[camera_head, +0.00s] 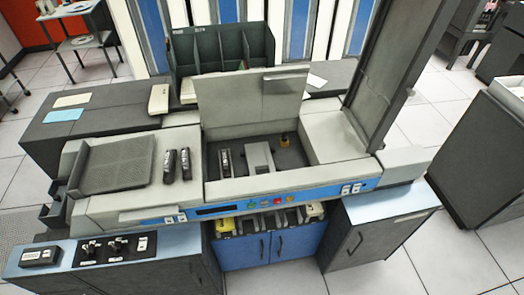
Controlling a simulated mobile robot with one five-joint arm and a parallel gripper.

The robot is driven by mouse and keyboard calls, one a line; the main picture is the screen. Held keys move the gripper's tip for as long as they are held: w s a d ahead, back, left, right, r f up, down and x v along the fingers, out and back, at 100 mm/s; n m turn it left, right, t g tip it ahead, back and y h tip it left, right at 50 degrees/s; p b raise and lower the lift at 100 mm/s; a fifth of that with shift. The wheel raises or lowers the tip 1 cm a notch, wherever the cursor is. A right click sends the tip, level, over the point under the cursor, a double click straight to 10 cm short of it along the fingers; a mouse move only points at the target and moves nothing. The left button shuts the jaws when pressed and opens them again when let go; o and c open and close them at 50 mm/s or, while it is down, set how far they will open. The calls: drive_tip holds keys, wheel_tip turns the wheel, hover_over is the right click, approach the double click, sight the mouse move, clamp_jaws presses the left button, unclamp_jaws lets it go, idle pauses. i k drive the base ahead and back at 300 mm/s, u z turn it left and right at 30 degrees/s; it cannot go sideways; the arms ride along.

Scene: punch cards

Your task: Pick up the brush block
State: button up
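I cannot tell for certain which thing is the brush block. Two dark narrow blocks with pale marks, a left one (170,166) and a right one (185,164), stand side by side on the grey top of the card machine (210,190). A similar narrow dark block (225,161) with a pale top sits in the machine's open bay, left of a grey block (261,158). A black block with a light label (40,256) lies on the blue-topped cabinet at the lower left. My gripper is not in view.
The machine's raised lid (250,95) stands behind the bay. A tall dark panel (395,65) rises at the right. A dark divided rack (222,45) stands behind. Cards (64,115) lie on the left dark top. Tiled floor (385,270) is open in front at right.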

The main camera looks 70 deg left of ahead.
sight(225, 162)
drive_tip(key=i, duration=1.15)
drive_tip(key=u, duration=4.85)
drive_tip(key=i, duration=1.55)
drive_tip(key=z, duration=0.05)
